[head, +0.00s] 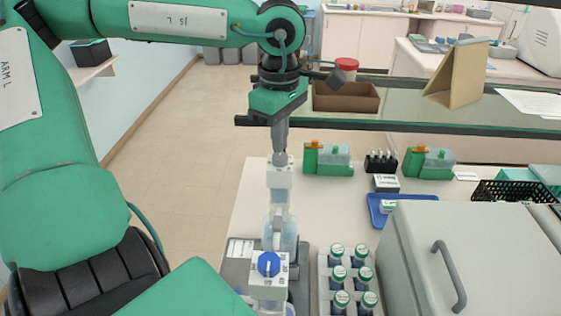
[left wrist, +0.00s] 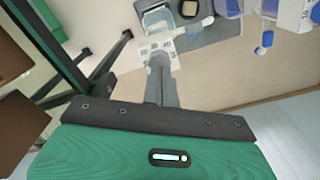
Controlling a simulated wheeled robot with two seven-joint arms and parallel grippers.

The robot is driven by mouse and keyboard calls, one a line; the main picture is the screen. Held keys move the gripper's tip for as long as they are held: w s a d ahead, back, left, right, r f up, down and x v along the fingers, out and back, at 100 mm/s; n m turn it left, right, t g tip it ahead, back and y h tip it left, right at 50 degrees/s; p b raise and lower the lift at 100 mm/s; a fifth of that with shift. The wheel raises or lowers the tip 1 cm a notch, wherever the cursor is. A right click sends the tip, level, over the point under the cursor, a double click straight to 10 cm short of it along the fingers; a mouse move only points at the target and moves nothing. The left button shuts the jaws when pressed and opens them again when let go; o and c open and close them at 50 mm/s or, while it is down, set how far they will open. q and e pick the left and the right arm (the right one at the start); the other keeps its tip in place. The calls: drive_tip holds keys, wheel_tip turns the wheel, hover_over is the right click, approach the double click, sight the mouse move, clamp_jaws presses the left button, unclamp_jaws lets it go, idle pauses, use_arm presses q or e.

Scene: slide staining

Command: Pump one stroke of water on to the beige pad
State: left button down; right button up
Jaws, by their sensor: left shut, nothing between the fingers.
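My left gripper (head: 281,150) points straight down with its fingers shut and empty. Its tips are at the white top of a pump bottle (head: 279,180); I cannot tell whether they press on it. In the left wrist view the shut fingers (left wrist: 159,68) end at the white pump head (left wrist: 158,50), whose spout reaches to the right. The small beige pad (left wrist: 190,8) lies on a grey tray (left wrist: 215,35) beyond the pump head. In the head view the pad is hidden. My right gripper is not in view.
A blue-knobbed dispenser (head: 268,264) stands in front of the pump bottle. A rack of several capped bottles (head: 324,275) is to the right, beside a large grey box (head: 410,245) with a handle. Green-and-clear holders (head: 328,160) stand behind. A glass shelf (head: 400,112) crosses the back.

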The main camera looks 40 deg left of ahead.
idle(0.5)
use_arm(q)
drive_tip(key=shift+r+p, duration=1.35)
drive_tip(key=shift+r, duration=1.2)
drive_tip(key=shift+f, duration=0.1)
